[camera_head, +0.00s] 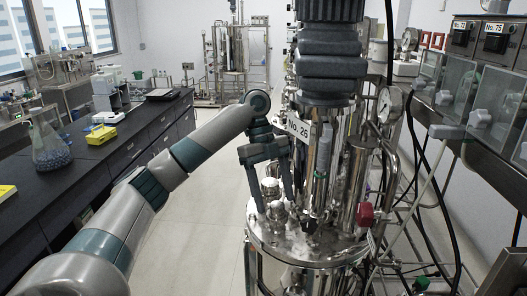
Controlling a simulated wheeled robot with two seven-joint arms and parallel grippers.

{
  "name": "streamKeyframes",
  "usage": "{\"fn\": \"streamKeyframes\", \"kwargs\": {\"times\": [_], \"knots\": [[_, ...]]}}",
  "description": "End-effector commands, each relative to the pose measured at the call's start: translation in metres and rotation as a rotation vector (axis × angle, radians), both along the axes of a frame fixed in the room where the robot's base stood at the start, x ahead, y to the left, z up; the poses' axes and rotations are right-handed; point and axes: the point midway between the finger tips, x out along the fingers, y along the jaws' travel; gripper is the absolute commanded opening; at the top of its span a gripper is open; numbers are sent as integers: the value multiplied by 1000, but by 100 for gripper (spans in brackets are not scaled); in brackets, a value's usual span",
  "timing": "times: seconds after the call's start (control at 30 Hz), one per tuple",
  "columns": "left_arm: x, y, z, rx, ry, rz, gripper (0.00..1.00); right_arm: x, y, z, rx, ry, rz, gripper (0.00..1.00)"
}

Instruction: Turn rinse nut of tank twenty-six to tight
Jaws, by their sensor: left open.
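Tank twenty-six (300,251) is a shiny steel vessel right of centre, with a white "No. 26" label (298,128) on its upper part. Several small steel fittings and nuts stand on its lid, among them a capped fitting (277,209) at the lid's left side. I cannot tell which one is the rinse nut. My left gripper (273,203) points down over the left part of the lid, its two dark fingers apart, with small steel fittings between and behind them. I cannot tell whether a finger touches any fitting. My right gripper is not in view.
A pressure gauge (390,104), a red valve part (366,214) and hanging black hoses crowd the tank's right side. A panel with clear boxes (459,88) lines the right wall. A dark lab bench (72,172) with a flask runs along the left. The floor between is clear.

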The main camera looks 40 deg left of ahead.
Motion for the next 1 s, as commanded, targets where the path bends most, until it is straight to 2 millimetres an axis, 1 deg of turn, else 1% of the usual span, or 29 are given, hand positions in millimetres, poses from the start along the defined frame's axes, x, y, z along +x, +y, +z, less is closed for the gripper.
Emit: {"fn": "streamKeyframes", "kwargs": {"times": [0.17,0.4,1.0], "knots": [[3,10,23,0,-3,2,64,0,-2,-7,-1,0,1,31],[7,20,50,1,-3,3,64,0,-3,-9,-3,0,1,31],[16,44,114,0,-2,2,64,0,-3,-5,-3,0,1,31]]}}
